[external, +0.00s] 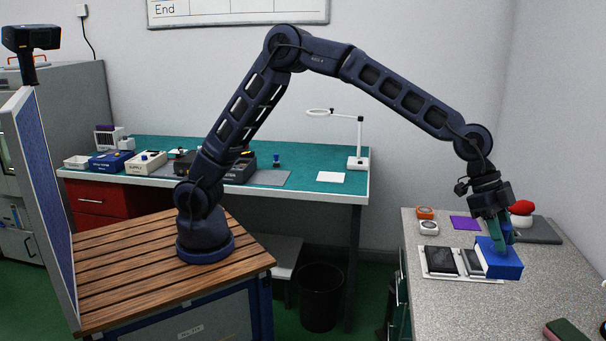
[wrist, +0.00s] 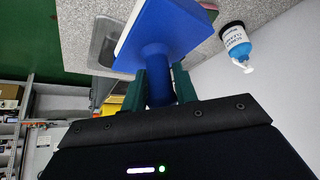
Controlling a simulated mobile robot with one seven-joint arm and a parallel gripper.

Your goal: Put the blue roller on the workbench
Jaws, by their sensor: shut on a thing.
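My gripper (external: 497,228) is over the speckled counter (external: 470,300) at the right, pointing down. Its teal fingers are shut on the handle of the blue roller (external: 503,262), which has a broad blue block at its far end. The roller also shows in the wrist view (wrist: 168,38), with its handle between the two fingers (wrist: 160,90). In the external view the block overlaps the right part of a white tray; I cannot tell whether it touches it. The green-topped workbench (external: 255,150) stands against the back wall, away from my gripper.
The white tray (external: 428,276) holds dark flat pieces. A red ball-like item (external: 522,207) and a grey pad (external: 540,231) lie behind my gripper. The workbench carries several boxes at the left and a lamp (external: 358,150); a white sheet (external: 331,177) lies near its right front.

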